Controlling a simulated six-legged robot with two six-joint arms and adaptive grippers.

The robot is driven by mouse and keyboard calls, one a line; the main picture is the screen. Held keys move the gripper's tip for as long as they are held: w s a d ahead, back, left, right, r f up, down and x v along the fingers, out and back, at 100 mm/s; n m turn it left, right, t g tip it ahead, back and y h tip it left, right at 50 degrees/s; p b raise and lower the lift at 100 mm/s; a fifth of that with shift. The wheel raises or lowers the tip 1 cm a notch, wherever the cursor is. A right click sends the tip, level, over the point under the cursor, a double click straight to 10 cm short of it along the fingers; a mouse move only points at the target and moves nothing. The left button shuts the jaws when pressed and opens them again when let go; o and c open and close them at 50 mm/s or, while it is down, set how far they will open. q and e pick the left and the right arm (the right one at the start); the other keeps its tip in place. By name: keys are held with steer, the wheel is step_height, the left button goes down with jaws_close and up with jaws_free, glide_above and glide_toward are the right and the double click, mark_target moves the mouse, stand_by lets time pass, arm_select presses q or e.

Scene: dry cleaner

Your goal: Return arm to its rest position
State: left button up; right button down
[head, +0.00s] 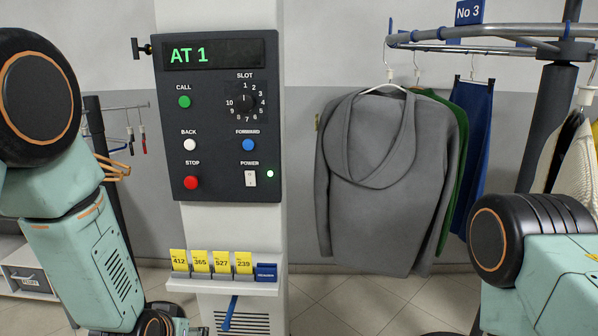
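My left arm (82,262) comes in along the left edge, with its large black joint at the top left. My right arm (560,270) shows at the lower right, with a black joint at its upper end. Both arms stand clear of the control panel (215,160) in the middle. Neither gripper's fingertips can be made out, and I see nothing held.
The panel display (215,54) reads "AT 1" and a green light is lit beside the power switch (250,179). Yellow numbered tags (200,261) stand on a ledge below. A grey garment (378,180) hangs from the rail (480,42) at right. Tiled floor lies between.

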arm_select(q)
steer(key=s+f+g+b, duration=0.1)
steer(key=s+f+g, duration=0.1)
steer(key=s+f, duration=0.4)
steer(key=s+f+g+b, duration=0.1)
steer(key=s+f+g, duration=0.2)
steer(key=s+f, duration=0.4)
steer(key=s+f+g+b, duration=0.1)
steer(key=s+f+g, duration=0.2)
steer(key=s, duration=1.8)
step_height(320, 180, down, 3)
steer(key=shift+a+f+b, duration=0.15)
steer(key=shift+f+b, duration=0.05)
steer(key=shift+b, duration=0.15)
steer(key=shift+w, duration=0.1)
steer(key=shift+c, duration=0.5)
